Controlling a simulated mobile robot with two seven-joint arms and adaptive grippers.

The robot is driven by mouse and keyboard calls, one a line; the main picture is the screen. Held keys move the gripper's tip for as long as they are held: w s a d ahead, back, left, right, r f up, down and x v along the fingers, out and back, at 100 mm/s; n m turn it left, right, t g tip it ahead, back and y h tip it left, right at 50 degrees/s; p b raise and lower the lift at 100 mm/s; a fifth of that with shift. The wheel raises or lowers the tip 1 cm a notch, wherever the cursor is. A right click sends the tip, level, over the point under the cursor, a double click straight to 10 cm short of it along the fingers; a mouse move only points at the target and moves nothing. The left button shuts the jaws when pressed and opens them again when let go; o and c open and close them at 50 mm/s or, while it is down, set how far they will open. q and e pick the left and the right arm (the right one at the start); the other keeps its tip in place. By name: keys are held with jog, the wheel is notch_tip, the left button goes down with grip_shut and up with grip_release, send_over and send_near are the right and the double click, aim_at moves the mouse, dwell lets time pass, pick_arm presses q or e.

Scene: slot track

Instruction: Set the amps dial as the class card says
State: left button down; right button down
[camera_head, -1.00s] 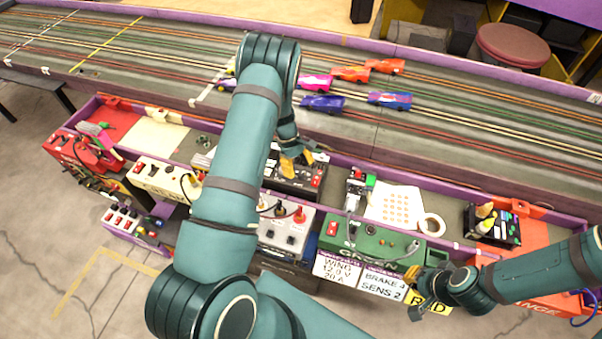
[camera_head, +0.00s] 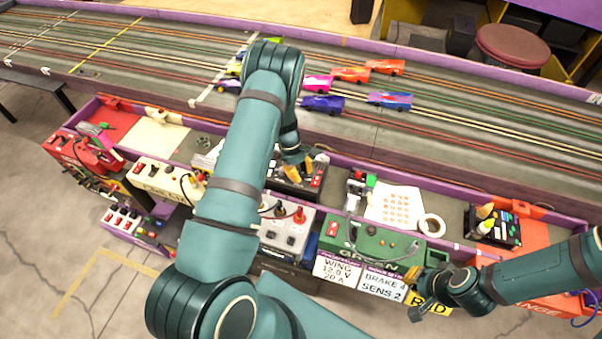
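The class card (camera_head: 335,271) hangs at the front below the green station and reads WING, 12.0 V, 20 A. A second card (camera_head: 384,284) beside it reads BRAKE 4, SENS 2. A black power supply box (camera_head: 283,183) with red switches stands on the shelf behind the white box. My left gripper (camera_head: 299,172) is over this black box, yellow fingertips pointing down and apart, with nothing seen between them. The amps dial cannot be made out; the arm and gripper cover part of the box. My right gripper (camera_head: 415,290) is at the cards' right edge; its finger gap is unclear.
A green box (camera_head: 372,243) and a white box (camera_head: 285,235) with knobs stand along the front. A tape roll (camera_head: 431,225) and dotted sheet (camera_head: 398,203) lie on the shelf. Several toy cars, one blue and red (camera_head: 389,100), stand on the track (camera_head: 470,110) behind.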

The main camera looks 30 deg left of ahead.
pick_arm(q)
jog(key=shift+d+f+m+g+b, duration=0.15)
jog(key=shift+m+g+b, duration=0.15)
jog(key=shift+m+b, duration=0.4)
jog(key=shift+m+g, duration=0.3)
jog(key=shift+m, duration=0.6)
jog(key=c, duration=0.8)
grip_release()
jog(key=v, duration=1.2)
